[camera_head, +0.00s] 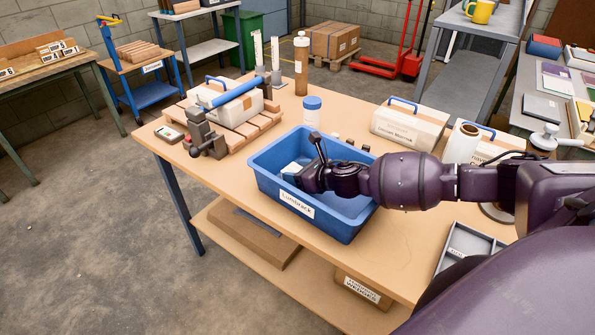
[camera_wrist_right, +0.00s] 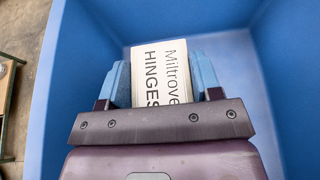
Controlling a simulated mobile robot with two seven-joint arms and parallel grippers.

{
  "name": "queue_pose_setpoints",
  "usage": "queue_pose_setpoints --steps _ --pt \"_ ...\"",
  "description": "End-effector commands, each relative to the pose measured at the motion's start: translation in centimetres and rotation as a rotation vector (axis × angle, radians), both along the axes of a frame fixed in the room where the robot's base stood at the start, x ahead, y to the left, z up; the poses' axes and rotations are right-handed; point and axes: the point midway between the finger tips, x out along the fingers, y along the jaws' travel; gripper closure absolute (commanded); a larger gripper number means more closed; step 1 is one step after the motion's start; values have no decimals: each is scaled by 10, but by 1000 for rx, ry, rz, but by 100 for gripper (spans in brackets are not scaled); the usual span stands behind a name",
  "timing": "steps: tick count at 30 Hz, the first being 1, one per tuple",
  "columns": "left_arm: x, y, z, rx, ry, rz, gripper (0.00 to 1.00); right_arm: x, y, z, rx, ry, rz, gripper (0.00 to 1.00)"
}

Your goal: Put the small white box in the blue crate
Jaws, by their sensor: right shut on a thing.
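The blue crate (camera_head: 338,229) stands on the workbench, with a white label reading "Lumbrock" on its near side. My right gripper (camera_head: 293,170) reaches into the crate from the right. The small white box (camera_wrist_right: 160,70) is between its blue finger pads in the right wrist view, and its label reads "Miltrove HINGES". My right gripper is shut on this box and holds it within the crate's walls. A small white part of the box (camera_head: 290,168) also shows in the head view. I cannot tell whether the box touches the crate floor. My left gripper is not in view.
On the workbench (camera_head: 225,178), a vise (camera_head: 203,135) and a wooden pallet with a white case stand left of the crate. A blue-lidded jar (camera_head: 312,112), a brown bottle (camera_head: 301,70) and white cases (camera_head: 408,127) stand behind it. A grey tray (camera_head: 462,245) lies right.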

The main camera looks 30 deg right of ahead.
Motion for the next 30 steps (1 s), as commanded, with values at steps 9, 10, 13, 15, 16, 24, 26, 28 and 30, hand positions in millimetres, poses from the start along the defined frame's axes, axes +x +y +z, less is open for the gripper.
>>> queue_pose_setpoints --steps 9,10,13,15,16,24,26,28,30 --pt "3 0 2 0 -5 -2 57 0 0 1 0 0 0 16" --pt "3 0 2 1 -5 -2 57 0 0 1 0 0 0 16" --pt "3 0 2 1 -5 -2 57 0 0 1 0 -1 0 16" --pt "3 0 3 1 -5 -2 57 0 0 3 -1 -1 0 16" --pt "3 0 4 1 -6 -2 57 0 0 4 -1 -1 0 16" --pt "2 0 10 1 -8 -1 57 -24 -9 23 -2 1 -1 16" --pt "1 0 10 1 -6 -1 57 -34 -12 27 -2 1 1 16" --pt "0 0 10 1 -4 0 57 -46 -16 32 -1 2 -1 16" --pt "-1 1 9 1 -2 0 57 -58 -20 37 -3 2 0 16"
